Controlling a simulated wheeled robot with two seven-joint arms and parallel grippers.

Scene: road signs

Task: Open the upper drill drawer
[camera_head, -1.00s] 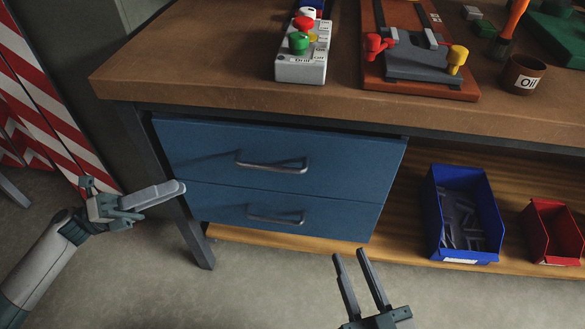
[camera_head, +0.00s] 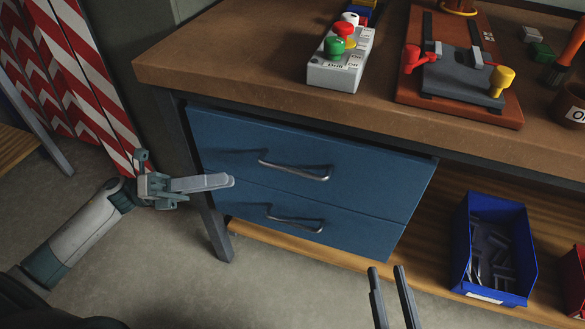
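The upper blue drawer (camera_head: 370,175) is under the workbench top, with a metal bar handle (camera_head: 294,171) on its front. It looks closed. The lower blue drawer (camera_head: 350,234) is directly below, also closed, with its own handle (camera_head: 295,225). My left gripper (camera_head: 228,181) is left of the drawers, pointing right, its fingertips overlapping the drawer front's left edge in the picture. Its fingers overlap each other, so their gap cannot be judged. My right gripper (camera_head: 388,274) is below the drawers at the bottom edge, fingers apart and empty. Neither gripper touches a handle.
The wooden bench top (camera_head: 230,75) holds a grey button box (camera_head: 340,60) and a clamp plate (camera_head: 455,75). A blue bin (camera_head: 462,240) and a red bin (camera_head: 572,275) sit on the lower shelf. A bench leg (camera_head: 215,232) stands beside my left gripper. Floor in front is clear.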

